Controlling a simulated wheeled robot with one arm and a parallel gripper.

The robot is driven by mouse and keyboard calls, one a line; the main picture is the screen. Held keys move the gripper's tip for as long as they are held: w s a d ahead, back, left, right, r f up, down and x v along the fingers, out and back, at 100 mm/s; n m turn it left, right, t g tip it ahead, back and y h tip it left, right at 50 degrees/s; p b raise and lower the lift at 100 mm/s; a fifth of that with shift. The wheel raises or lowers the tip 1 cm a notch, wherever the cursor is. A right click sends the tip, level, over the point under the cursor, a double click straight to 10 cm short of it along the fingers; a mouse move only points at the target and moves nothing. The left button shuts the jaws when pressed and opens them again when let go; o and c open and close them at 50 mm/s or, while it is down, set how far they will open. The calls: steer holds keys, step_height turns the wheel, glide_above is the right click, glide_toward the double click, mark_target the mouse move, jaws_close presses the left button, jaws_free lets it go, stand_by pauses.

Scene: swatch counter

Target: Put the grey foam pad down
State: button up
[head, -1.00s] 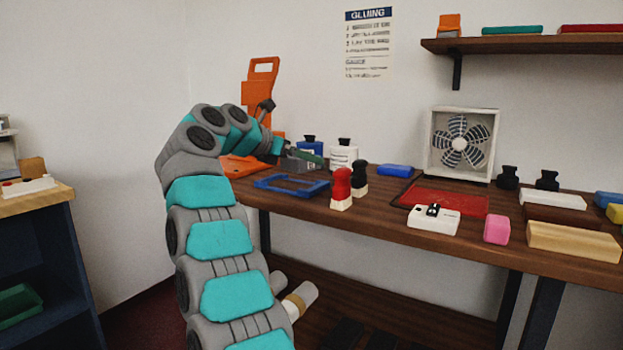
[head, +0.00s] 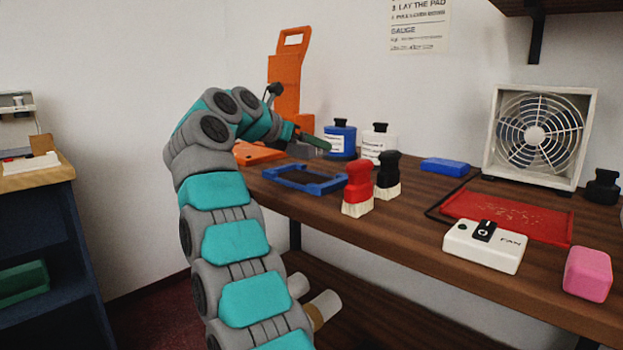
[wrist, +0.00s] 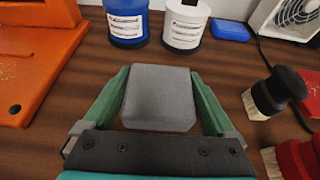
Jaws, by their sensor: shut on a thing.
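The grey foam pad (wrist: 158,97) is between the two green fingers of my gripper (wrist: 160,74) in the wrist view. My gripper is shut on it, with a finger along each side. The brown wooden counter (wrist: 90,75) shows around the pad; I cannot tell whether the pad touches it. In the head view my gripper (head: 318,143) is over the counter's left end, and the grey pad (head: 301,151) is mostly hidden by my arm and fingers.
Behind the pad stand a blue bottle (wrist: 127,20) and a white bottle (wrist: 186,22). An orange fixture (wrist: 35,55) is to the left. A blue frame (head: 303,179), a red brush (head: 358,188) and a black brush (head: 387,175) stand nearer. Bare counter lies between pad and bottles.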

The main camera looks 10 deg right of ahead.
mark_target(310, 177)
steer(key=shift+f+b, duration=1.55)
steer(key=shift+f, duration=1.1)
steer(key=shift+f, duration=0.15)
steer(key=o, duration=1)
steer(key=shift+c, duration=0.2)
